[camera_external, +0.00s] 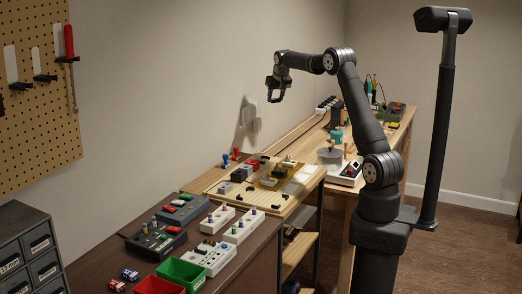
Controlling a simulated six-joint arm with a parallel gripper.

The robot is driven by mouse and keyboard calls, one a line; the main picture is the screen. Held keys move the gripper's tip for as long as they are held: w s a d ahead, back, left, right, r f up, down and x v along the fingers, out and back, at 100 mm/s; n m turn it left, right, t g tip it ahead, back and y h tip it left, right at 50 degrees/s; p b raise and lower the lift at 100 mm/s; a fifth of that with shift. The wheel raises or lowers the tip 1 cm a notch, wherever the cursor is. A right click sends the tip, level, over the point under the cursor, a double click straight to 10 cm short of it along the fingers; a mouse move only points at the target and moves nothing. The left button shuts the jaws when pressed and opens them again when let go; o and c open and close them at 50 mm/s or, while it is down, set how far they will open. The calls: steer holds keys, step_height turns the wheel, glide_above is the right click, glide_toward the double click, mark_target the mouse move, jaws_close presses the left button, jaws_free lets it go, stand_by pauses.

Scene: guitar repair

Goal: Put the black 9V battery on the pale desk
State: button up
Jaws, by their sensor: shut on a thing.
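My gripper (275,97) is high in the air near the back wall, pointing down, at the end of my raised arm. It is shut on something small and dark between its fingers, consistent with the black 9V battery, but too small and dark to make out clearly. The pale desk (400,128) is the light wooden one at the back right. My gripper shows above and left of it in the picture. I cannot pick out any other black 9V battery for certain.
A dark bench (235,258) in front carries pedals, a red bin (158,286), a green bin (182,272) and two small batteries (122,278). A pale board (215,186) with small parts lies beyond. A white-and-black device (347,173) and a tool holder crowd the pale desk.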

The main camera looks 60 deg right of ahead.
steer(key=s+d+f+m+g+h, duration=0.1)
steer(key=s+d+f+m, duration=0.2)
steer(key=s+d+f, duration=0.8)
steer(key=s+d+f+m+g, duration=0.15)
steer(key=s+d+f, duration=0.55)
steer(key=s+d, duration=0.7)
glide_above(318, 147)
steer(key=a, duration=0.1)
steer(key=shift+m+t, duration=0.45)
steer(key=f, duration=0.6)
steer(key=shift+s+f, duration=0.25)
steer(key=shift+s, duration=0.15)
steer(key=shift+w+f, duration=0.1)
steer(key=shift+f, duration=1.95)
steer(key=shift+f, duration=0.15)
steer(key=o, duration=1)
